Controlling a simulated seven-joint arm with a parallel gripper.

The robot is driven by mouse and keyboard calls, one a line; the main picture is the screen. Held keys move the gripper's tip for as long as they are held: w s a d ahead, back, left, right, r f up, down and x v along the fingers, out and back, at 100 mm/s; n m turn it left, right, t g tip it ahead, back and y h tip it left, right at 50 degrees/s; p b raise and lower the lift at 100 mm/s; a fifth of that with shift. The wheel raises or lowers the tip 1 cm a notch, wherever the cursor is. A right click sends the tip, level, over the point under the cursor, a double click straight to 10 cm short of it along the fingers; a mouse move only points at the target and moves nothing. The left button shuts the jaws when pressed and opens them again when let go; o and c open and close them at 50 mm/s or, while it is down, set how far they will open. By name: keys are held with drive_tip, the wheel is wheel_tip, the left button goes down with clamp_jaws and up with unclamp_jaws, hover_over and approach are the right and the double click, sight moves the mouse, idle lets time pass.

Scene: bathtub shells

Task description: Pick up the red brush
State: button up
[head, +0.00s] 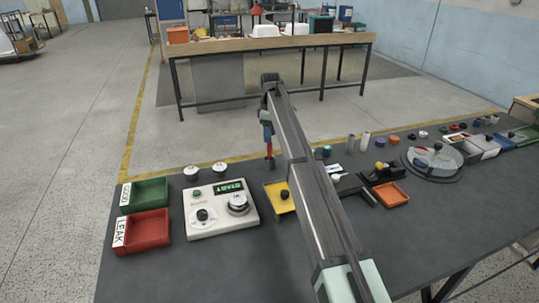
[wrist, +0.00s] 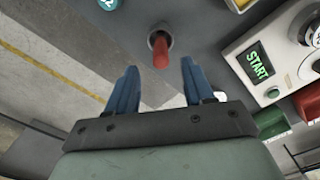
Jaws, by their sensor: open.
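The red brush (wrist: 160,50) stands upright in the wrist view, its red handle rising from a dark round base on the dark table. The handle lies just beyond the fingertips, in line with the gap between them. My gripper (wrist: 157,68) is open, with two blue fingers spread and nothing between them. In the head view, my gripper (head: 267,132) is near the table's far edge, close to the red brush (head: 269,151). The fingers partly overlap the handle there, so contact cannot be told.
A control box (head: 221,209) with a START display stands to the left of my arm. A yellow tray (head: 277,204) is nearby, partly behind the arm. Green (head: 150,192) and red (head: 147,232) bins are at the far left. Several small parts are at the right.

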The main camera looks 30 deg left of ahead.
hover_over(270, 159)
drive_tip(key=shift+w+a+f, duration=0.1)
drive_tip(key=shift+w+f, duration=0.05)
drive_tip(key=shift+f, duration=1.05)
drive_tip(key=shift+w+a+f, duration=0.1)
drive_tip(key=shift+f, duration=1.1)
drive_tip(key=shift+w+a+f, duration=0.1)
drive_tip(key=shift+w+f, duration=0.05)
drive_tip(key=shift+f, duration=1.05)
drive_tip(key=shift+c, duration=0.4)
clamp_jaws()
